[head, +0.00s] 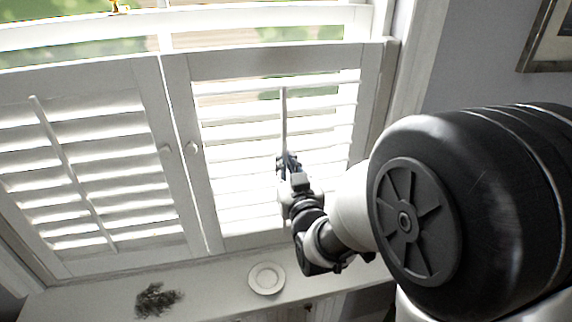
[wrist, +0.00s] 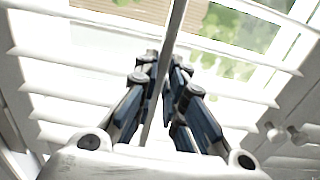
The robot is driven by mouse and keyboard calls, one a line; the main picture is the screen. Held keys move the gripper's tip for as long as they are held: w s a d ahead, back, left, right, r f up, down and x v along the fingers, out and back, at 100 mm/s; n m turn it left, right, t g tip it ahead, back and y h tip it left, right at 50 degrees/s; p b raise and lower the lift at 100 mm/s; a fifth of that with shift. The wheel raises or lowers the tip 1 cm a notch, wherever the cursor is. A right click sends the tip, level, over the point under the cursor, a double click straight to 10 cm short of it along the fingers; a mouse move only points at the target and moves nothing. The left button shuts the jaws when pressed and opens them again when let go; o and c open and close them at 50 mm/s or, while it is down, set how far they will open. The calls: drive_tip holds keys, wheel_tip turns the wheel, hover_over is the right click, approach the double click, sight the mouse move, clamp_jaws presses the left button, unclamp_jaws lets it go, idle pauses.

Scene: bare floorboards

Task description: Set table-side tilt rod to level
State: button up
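Two white louvred shutter panels stand side by side in the window. The right panel (head: 231,239) has an upright white tilt rod (head: 284,118), and the rod also crosses the wrist view (wrist: 176,28). My gripper (head: 287,160) is at the lower part of this rod. In the wrist view the two blue-and-black fingers (wrist: 165,75) lie close on either side of the rod and look shut on it. The right panel's slats (head: 235,130) stand apart, with bright light and greenery between them. The left panel's tilt rod (head: 62,160) is free and appears slanted in the picture.
Small white knobs (head: 191,148) sit where the panels meet. Below, the sill carries a white plate (head: 266,278) and a dark tuft (head: 157,300). A framed picture (head: 546,40) hangs on the right wall. The space in front of the left panel is clear.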

sight(285, 123)
drive_tip(key=o, duration=0.4)
drive_tip(key=shift+r, duration=0.15)
wheel_tip(285, 123, up, 10)
drive_tip(key=shift+f, duration=0.1)
idle(0.3)
